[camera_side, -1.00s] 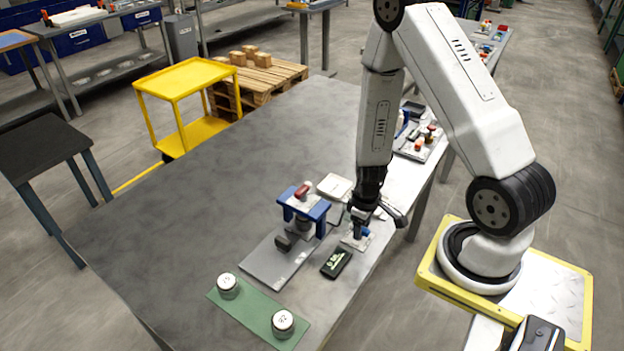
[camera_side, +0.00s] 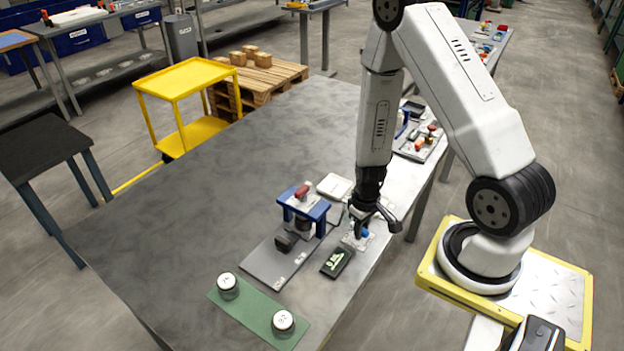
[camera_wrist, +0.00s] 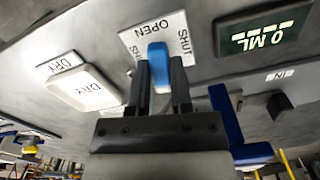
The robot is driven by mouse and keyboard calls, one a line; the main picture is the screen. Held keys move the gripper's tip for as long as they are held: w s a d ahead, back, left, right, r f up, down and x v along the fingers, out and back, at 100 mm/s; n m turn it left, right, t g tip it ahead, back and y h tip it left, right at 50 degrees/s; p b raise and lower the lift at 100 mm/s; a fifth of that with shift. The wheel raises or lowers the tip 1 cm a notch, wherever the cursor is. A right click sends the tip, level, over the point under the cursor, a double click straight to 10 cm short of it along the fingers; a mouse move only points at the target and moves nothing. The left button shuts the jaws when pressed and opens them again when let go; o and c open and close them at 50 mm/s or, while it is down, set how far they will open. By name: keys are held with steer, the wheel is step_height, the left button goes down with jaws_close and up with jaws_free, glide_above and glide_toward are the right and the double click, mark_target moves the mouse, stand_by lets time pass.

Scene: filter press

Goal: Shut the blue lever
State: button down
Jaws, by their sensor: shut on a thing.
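The blue lever (camera_wrist: 158,62) stands on a white label plate (camera_wrist: 131,40) in the wrist view. The plate reads OPEN at the top and SHUT at both sides. The lever's visible end lies just below the word OPEN. My gripper (camera_wrist: 160,82) is shut on the lever, with one dark finger on each side of it. In the side view my gripper (camera_side: 361,226) reaches down to the lever (camera_side: 365,233) near the table's right edge. The lever's lower part is hidden between the fingers.
A dark display (camera_wrist: 265,37) reading 0 ML lies right of the plate, and a white DRY tray (camera_wrist: 84,86) lies left. The blue press frame (camera_side: 305,206) stands close by. A green mat (camera_side: 255,312) holds two round weights. The table's far left is clear.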

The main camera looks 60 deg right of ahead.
steer(key=m, duration=0.4)
steer(key=shift+a+m, duration=0.15)
steer(key=shift+m, duration=0.15)
steer(key=m, duration=0.3)
steer(key=shift+w+m, duration=0.1)
steer(key=shift+m, duration=0.2)
steer(key=m, duration=0.3)
steer(key=shift+w+a+m, duration=0.1)
steer(key=shift+m, duration=2)
steer(key=c, duration=0.5)
jaws_free()
steer(key=shift+w, duration=0.1)
steer(key=shift+r, duration=0.25)
steer(key=shift+r, duration=3.65)
